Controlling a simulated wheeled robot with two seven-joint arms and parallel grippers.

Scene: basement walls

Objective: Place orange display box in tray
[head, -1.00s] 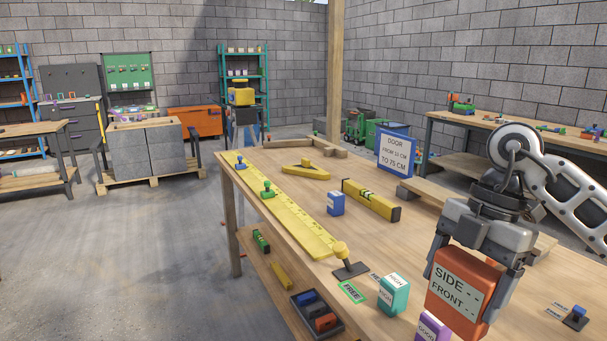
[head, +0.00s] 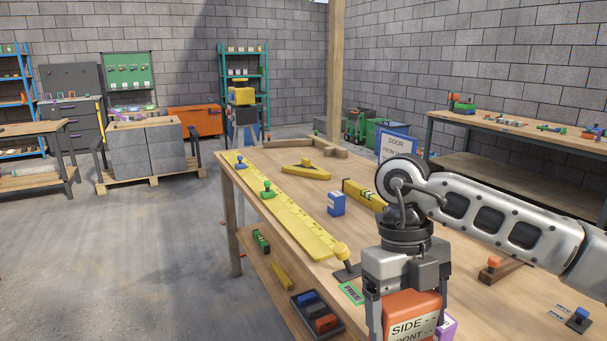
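The orange display box (head: 411,306) is marked SIDE and FRONT. My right gripper (head: 408,318) is shut on it, one finger on each side, in front of the near part of the workbench in the picture. The box's lower part is cut off by the bottom edge of the view. A dark tray (head: 303,321) sits on the bench's lower shelf, to the left of the box, with small blue, dark and red items in it. My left gripper is not in view.
The workbench (head: 520,310) holds a long yellow ruler (head: 290,215), a blue box (head: 336,203), a yellow level (head: 362,194) and a green FREE label (head: 351,293). A purple box (head: 447,326) is partly hidden behind the orange box. The floor left of the bench is clear.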

